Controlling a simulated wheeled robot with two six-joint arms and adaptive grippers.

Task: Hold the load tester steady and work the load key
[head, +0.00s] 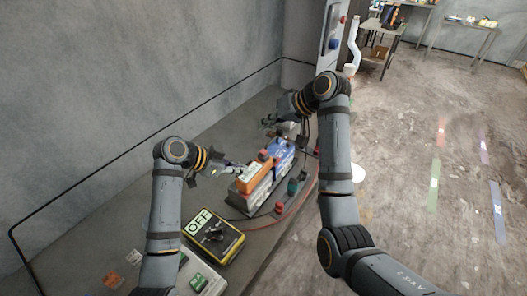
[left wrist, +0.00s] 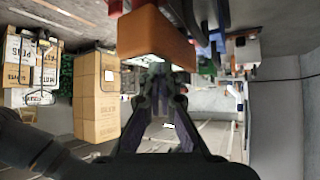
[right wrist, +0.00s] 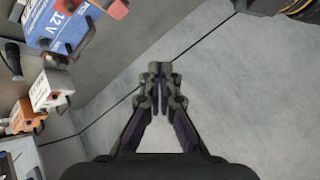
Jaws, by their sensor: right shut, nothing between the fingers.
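An orange block (head: 254,182), which may be the load tester, sits on the batteries on the bench in the head view. It shows large at the top of the left wrist view (left wrist: 155,35). My left gripper (head: 233,170) is at its left end, with the fingertips against or just under its edge. I cannot tell whether they hold it. My right gripper (right wrist: 160,75) is shut and empty, apart from the blue 12 V battery (right wrist: 70,22); that battery also shows in the head view (head: 281,156). I cannot make out the load key.
A yellow and black case marked OFF (head: 212,238) lies on the bench near the front. Red and black cables run along the bench's right edge. In the left wrist view, cardboard boxes (left wrist: 97,95) stand at the left. Grey wall lies behind the bench; open floor is at the right.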

